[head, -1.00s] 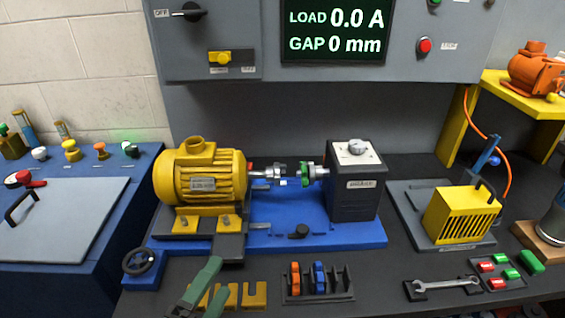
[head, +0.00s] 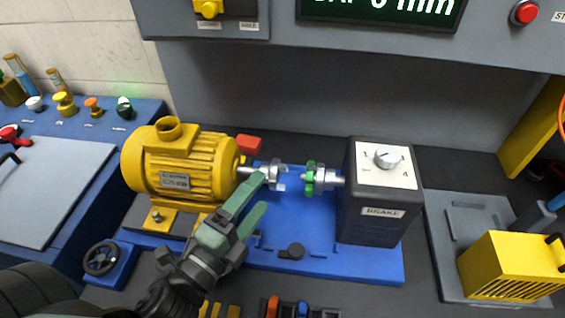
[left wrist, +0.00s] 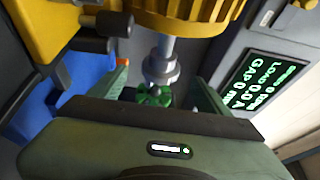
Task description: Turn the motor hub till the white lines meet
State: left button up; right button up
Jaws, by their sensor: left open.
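The yellow motor (head: 180,168) sits on the blue base at the left. Its silver hub (head: 270,175) points right, towards the brake's hub with a green toothed insert (head: 318,178); a gap shows between them. My left gripper (head: 262,193) is open, its green fingers just in front of and below the motor hub, partly covering it. In the left wrist view the motor hub (left wrist: 160,68) and the green insert (left wrist: 154,97) show between the spread fingers. I cannot make out the white lines. My right gripper is not in view.
The dark brake box (head: 375,205) with a dial (head: 388,158) stands right of the hubs. A handwheel (head: 101,258) is at the base's front left. A yellow slotted box (head: 510,267) stands at the right.

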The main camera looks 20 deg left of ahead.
aim_at(269, 181)
pick_arm(q)
jog(key=shift+w+d+r+b, duration=0.1)
jog(key=shift+w+d+b, duration=0.05)
jog(key=shift+w+b, duration=0.3)
jog(key=w, duration=0.1)
jog(key=w+p, duration=0.1)
jog(key=w, duration=0.2)
jog(key=shift+w+d+r, duration=0.1)
jog(key=shift+w+d, duration=0.2)
jog(key=shift+d, duration=0.1)
jog(key=shift+w+d+p, duration=0.15)
jog(key=shift+w+p, duration=0.15)
jog(key=shift+w, duration=0.45)
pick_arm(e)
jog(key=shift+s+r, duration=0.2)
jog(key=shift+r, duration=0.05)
